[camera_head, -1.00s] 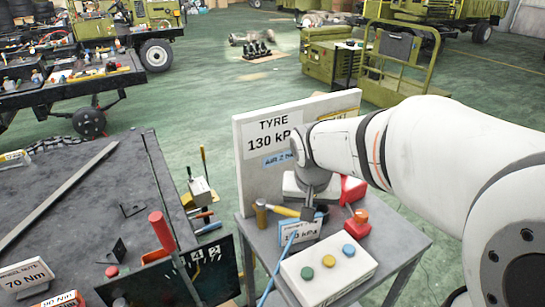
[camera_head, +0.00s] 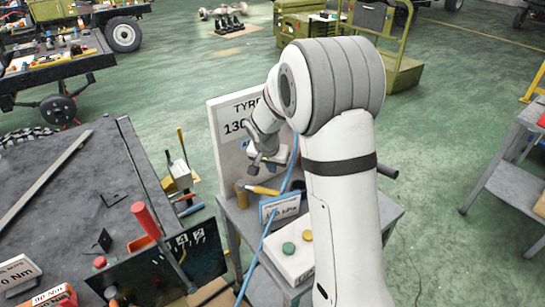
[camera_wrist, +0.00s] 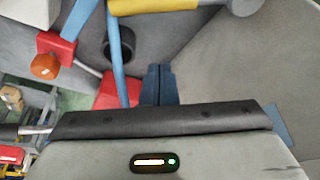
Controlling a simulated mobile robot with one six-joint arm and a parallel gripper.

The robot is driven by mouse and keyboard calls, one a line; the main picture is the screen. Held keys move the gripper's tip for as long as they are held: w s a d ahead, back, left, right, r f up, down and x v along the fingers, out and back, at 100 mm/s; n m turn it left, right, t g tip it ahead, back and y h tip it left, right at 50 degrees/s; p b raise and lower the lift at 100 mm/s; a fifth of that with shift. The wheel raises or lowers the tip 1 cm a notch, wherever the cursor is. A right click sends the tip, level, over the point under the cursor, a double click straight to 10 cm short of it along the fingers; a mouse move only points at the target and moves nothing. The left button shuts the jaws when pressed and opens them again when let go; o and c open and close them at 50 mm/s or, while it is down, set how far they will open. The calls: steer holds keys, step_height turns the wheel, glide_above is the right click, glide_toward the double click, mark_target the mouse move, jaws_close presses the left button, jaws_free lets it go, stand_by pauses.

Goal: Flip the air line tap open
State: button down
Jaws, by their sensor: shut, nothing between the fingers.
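My gripper (camera_head: 256,166) is shut and empty, low in front of the tyre-pressure board, above the small grey table's back left. In the wrist view its two blue-grey fingers (camera_wrist: 158,85) are together. The blue air line (camera_head: 263,243) runs over the table and passes left of the fingers in the wrist view (camera_wrist: 116,50). Left of them there is also a red fitting (camera_wrist: 57,47) with an orange knob (camera_wrist: 44,66), and a red block (camera_wrist: 118,91) by the fingers. I cannot tell which part is the tap's lever. My arm hides these red parts in the head view.
A yellow-handled tool (camera_head: 264,190) and a brass cylinder (camera_head: 241,196) are on the table near the gripper. A kPa sign (camera_head: 281,207) and a button box (camera_head: 290,262) stand in front. The board (camera_head: 228,150) rises behind. A dark workbench (camera_head: 75,190) is at left.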

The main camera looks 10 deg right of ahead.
mark_target(260, 190)
steer(key=s+f, duration=0.1)
steer(key=a+f, duration=0.1)
steer(key=s+f+p, duration=0.1)
steer(key=shift+s+a+f, duration=0.15)
steer(key=shift+s+a, duration=0.1)
steer(key=shift+s, duration=0.05)
steer(key=shift+d+f+b, duration=0.1)
steer(key=shift+d+b, duration=0.15)
steer(key=shift+b, duration=0.25)
steer(key=shift+s+m+b, duration=0.15)
steer(key=shift+m+b, duration=0.15)
steer(key=shift+b, duration=0.05)
